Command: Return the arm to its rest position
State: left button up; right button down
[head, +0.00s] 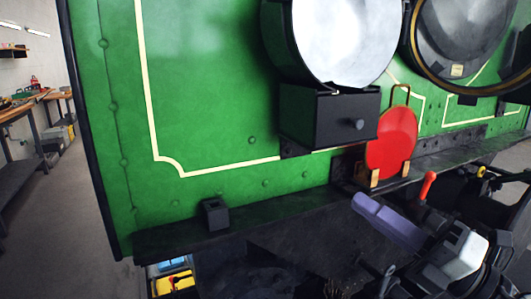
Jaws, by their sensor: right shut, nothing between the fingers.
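My right arm comes in at the lower right. Its right gripper (374,211) has pale purple fingers pressed together, with nothing between them. The fingers point up and left, in front of the dark ledge (275,208) at the foot of the green tram front (220,90). They appear below the red disc (391,143), and I cannot tell the exact gap to the ledge. My left gripper is not in view.
The red disc stands upright between light brown holders on the ledge. A round lamp (340,38) sits above a black box with a knob (325,118). A small black socket (214,213) is on the ledge. A red-ended lever (428,184) stands close beside my right gripper.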

jog(key=s+d+f+m+t+h+p, duration=0.1)
jog(key=d+f+m+h, duration=0.1)
jog(key=f+m+h, duration=0.7)
jog(key=s+d+f+m+t+h+p, duration=0.1)
jog(key=d+f+m+h, duration=0.2)
jog(key=f+m, duration=1.1)
jog(key=s+a+f+m+g, duration=0.3)
jog(key=s+f+g, duration=0.1)
jog(key=s+f, duration=0.5)
jog(key=s+a+f+m+g+h, duration=0.1)
jog(key=s+a+f+m+g, duration=0.2)
jog(key=s+f, duration=0.6)
notch_tip(320, 180, down, 4)
jog(key=shift+s+a+f+m+g+p, duration=0.2)
jog(key=shift+a+m+g+p, duration=0.1)
jog(key=shift+g, duration=0.3)
jog(key=shift+d, duration=0.15)
